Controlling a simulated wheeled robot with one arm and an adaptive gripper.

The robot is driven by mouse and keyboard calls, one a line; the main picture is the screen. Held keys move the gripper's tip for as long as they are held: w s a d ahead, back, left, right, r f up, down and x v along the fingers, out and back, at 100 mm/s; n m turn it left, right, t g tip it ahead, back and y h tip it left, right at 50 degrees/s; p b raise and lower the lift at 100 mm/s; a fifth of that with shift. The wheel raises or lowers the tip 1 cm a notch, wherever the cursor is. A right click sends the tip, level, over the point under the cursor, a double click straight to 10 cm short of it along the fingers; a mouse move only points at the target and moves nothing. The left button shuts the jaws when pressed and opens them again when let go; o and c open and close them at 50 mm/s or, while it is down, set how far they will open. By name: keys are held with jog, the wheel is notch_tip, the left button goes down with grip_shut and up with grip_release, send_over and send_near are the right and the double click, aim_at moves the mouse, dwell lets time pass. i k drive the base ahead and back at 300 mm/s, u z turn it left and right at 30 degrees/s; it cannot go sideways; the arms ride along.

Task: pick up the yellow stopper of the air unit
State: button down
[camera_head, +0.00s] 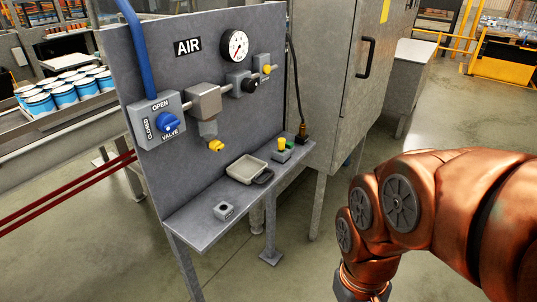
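The air unit (215,30) is a grey upright panel marked AIR with a shelf below. A small yellow stopper-like peg (281,143) stands upright in a grey block on the right part of the shelf. Two other yellow parts show: a tap-like piece (216,146) under the grey filter body, and a small knob (267,69) at the right end of the pipe. I cannot tell for certain which one is the stopper. My orange arm fills the right side and bends down out of the picture; my gripper is not in view.
A blue valve knob (168,123) and a gauge (235,46) are on the panel. A grey cabinet (335,80) stands close right.

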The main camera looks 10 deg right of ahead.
aim_at(281, 141)
jog(key=z, duration=1.7)
jog(key=i, duration=0.85)
jog(key=u, duration=3.2)
jog(key=i, duration=0.5)
jog(key=u, duration=0.05)
